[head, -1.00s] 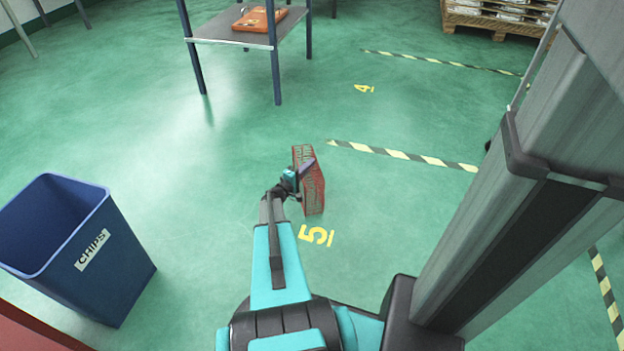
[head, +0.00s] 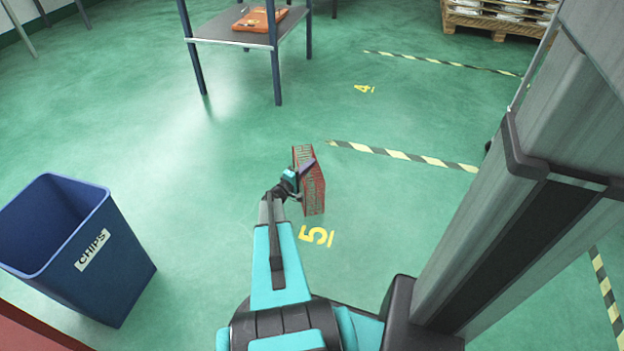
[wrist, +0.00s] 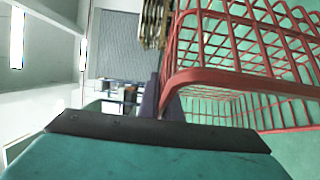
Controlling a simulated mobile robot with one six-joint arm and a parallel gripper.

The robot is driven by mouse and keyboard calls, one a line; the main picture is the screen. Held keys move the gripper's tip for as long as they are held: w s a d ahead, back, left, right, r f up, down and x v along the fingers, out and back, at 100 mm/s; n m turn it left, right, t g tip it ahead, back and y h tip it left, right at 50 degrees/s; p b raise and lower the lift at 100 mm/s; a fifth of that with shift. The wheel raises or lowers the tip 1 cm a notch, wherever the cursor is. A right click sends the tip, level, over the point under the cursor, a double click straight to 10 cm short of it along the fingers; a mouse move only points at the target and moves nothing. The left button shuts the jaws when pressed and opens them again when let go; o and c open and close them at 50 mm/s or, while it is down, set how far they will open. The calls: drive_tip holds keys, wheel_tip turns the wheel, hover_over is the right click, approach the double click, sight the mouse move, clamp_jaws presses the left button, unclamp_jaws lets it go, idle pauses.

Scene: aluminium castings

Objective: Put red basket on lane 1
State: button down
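The red wire basket (head: 314,190) is at the end of my arm in the head view, turned on its side so that it shows as a narrow upright shape. My gripper (head: 305,168) is at its upper left edge, with a dark purple finger across it. In the wrist view the basket (wrist: 240,85) fills the upper right, and its rim runs right at the purple fingers (wrist: 165,102). The gripper appears shut on this rim. How the fingertips meet the rim is partly hidden. No lane marked 1 shows; yellow numbers 5 (head: 316,235) and 4 (head: 364,88) are on the green floor.
A blue bin labelled CHIPS (head: 130,255) stands at the left. A table (head: 225,35) with an orange item (head: 260,19) stands at the back. Striped lines (head: 400,155) divide the floor; a loaded pallet (head: 500,30) is at the top right. Open floor surrounds the basket.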

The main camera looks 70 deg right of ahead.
drive_tip(key=shift+r, duration=0.2)
drive_tip(key=shift+r+p, duration=1.15)
drive_tip(key=shift+r, duration=0.55)
drive_tip(key=s+d+r+p, duration=0.1)
drive_tip(key=s+d+p, duration=0.3)
drive_tip(key=s+d, duration=0.6)
drive_tip(key=d, duration=0.2)
drive_tip(key=shift+d+r, duration=0.15)
drive_tip(key=shift+d, duration=0.2)
drive_tip(key=shift+s, duration=0.1)
